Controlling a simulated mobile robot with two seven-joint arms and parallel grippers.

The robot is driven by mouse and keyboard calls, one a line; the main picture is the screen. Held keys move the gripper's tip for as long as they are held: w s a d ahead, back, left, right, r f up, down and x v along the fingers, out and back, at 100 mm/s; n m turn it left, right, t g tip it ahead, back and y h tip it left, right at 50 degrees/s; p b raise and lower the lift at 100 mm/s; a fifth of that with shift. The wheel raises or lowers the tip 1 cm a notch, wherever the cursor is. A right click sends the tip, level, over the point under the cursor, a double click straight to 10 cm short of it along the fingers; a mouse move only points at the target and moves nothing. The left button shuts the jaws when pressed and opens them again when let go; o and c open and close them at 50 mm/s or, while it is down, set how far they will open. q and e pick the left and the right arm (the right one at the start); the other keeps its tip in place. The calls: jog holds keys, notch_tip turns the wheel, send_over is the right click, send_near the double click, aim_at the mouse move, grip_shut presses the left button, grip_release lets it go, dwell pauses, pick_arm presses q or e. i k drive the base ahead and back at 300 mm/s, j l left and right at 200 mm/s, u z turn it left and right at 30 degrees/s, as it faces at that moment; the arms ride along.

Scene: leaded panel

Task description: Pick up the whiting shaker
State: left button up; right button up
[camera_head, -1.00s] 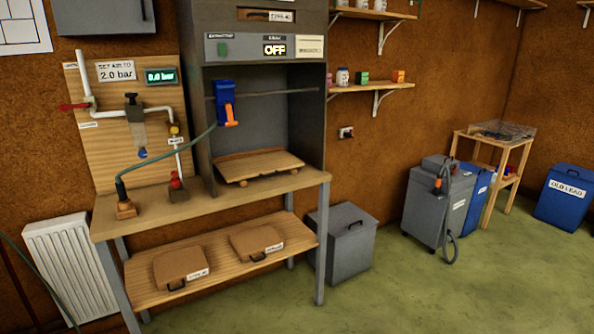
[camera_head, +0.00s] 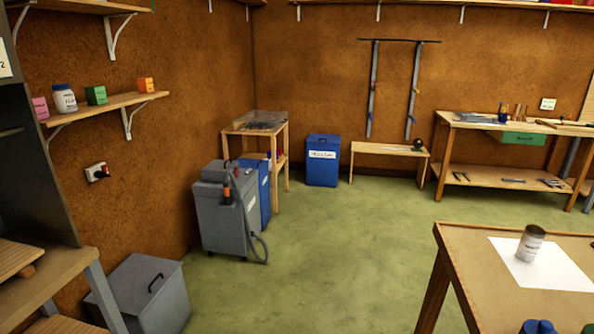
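Neither of my grippers is in view.
A grey lidded bin (camera_head: 150,292), a grey vacuum-like unit with a hose (camera_head: 222,212) and blue bins (camera_head: 322,162) line the walls. A workbench (camera_head: 470,126) stands at the back right. The green floor (camera_head: 330,240) in the middle is clear.

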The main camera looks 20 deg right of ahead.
aim_at(532, 239)
jog(key=i+l+z, duration=0.1)
jog(key=i+z, duration=0.2)
jog(key=z, duration=0.15)
jog(key=i+z, duration=0.65)
jog(key=z, duration=0.2)
jog(key=i+j+z, duration=0.25)
jog(key=z, duration=0.2)
jog(key=i+j+z, duration=0.15)
jog(key=z, duration=0.3)
jog(key=i+j+z, duration=0.25)
jog(key=z, duration=0.15)
jog(key=i+j+z, duration=0.2)
jog(key=z, duration=0.25)
jog(key=i+j+z, duration=0.1)
jog(key=j+z, duration=0.35)
